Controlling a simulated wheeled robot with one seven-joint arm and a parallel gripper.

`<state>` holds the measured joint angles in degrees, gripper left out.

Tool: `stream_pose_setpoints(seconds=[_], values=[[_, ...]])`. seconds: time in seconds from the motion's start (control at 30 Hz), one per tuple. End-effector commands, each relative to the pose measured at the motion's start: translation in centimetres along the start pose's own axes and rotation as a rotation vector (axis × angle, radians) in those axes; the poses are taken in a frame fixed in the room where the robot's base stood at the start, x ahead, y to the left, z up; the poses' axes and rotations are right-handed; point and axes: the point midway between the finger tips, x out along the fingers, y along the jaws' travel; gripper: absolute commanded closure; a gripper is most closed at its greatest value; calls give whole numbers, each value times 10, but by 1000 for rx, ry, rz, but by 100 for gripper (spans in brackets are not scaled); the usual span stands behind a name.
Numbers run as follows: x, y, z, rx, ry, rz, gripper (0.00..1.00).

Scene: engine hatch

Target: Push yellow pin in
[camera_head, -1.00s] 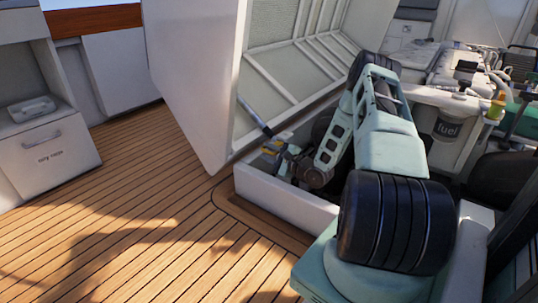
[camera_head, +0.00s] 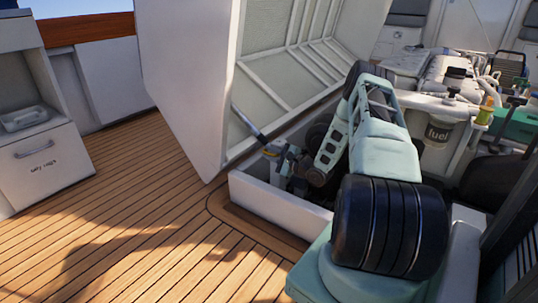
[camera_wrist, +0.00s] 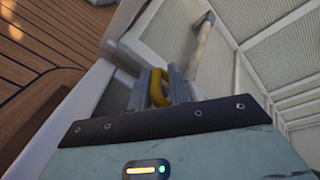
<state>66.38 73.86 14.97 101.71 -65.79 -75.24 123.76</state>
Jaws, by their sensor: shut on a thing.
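The yellow pin (camera_wrist: 158,88) shows in the wrist view as a small yellow loop between the two fingers of my gripper (camera_wrist: 155,90). The gripper is shut on it. In the head view my gripper (camera_head: 272,152) is at the left end of the hatch opening, beside the foot of the strut (camera_head: 250,126) that leans against the open hatch lid (camera_head: 190,90). The strut also shows in the wrist view (camera_wrist: 200,48), just beyond the fingers. The inner end of the pin and its hole are hidden.
The raised white hatch rim (camera_head: 270,200) runs below my arm. Engine parts and a fuel canister (camera_head: 438,132) are at the right. A white cabinet (camera_head: 40,155) stands at the far left. The wooden deck (camera_head: 130,240) is clear.

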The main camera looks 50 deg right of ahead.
Motion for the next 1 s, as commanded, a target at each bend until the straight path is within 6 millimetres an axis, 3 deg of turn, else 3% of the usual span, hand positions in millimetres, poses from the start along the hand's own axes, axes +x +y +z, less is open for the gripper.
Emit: stream_pose_setpoints(seconds=[0.03, 0.1, 0.63, 0.77, 1.0], values=[[-3, 7, -6, 8, 17, 10, 78], [-3, 6, -6, 7, 17, 9, 67], [-8, 1, -3, 3, 12, 5, 67], [-26, -2, -2, 4, 13, 5, 67], [-81, -2, 0, 5, 14, 4, 67]])
